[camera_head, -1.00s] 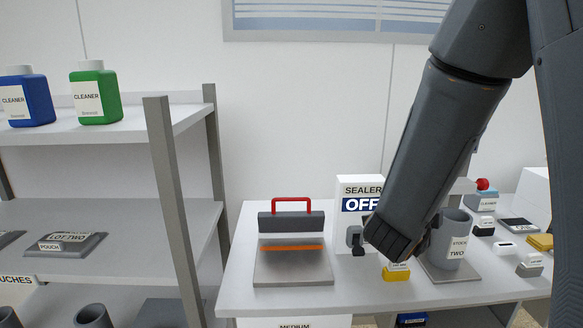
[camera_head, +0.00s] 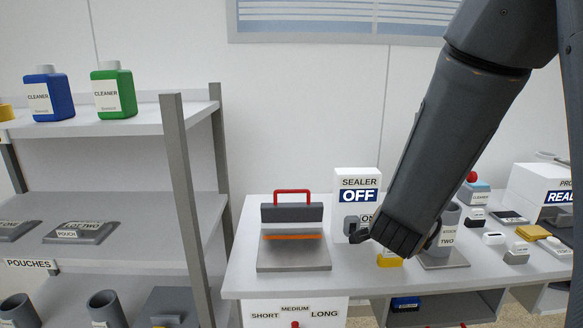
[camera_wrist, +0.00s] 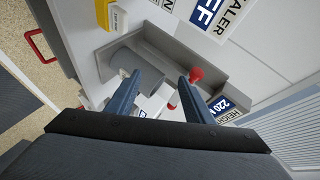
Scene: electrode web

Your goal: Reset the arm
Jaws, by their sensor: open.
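My gripper (camera_head: 413,243) hangs over the table in the head view, with my arm coming down from the upper right. In the wrist view my gripper (camera_wrist: 158,88) has its two blue-grey fingers spread apart with nothing held between them. A grey cup (camera_head: 447,228) labelled as stock two stands on a grey base, partly hidden behind my gripper. In the wrist view the grey cup (camera_wrist: 130,65) lies just beyond the fingers. I cannot tell whether the fingers touch anything.
The sealer box (camera_head: 358,190) reads OFF. A press with a red handle (camera_head: 292,192) stands on the table's left. A shelf (camera_head: 200,120) at the left holds blue (camera_head: 48,93) and green (camera_head: 113,90) cleaner bottles. Several small items lie on the table's right. Free space lies above the table.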

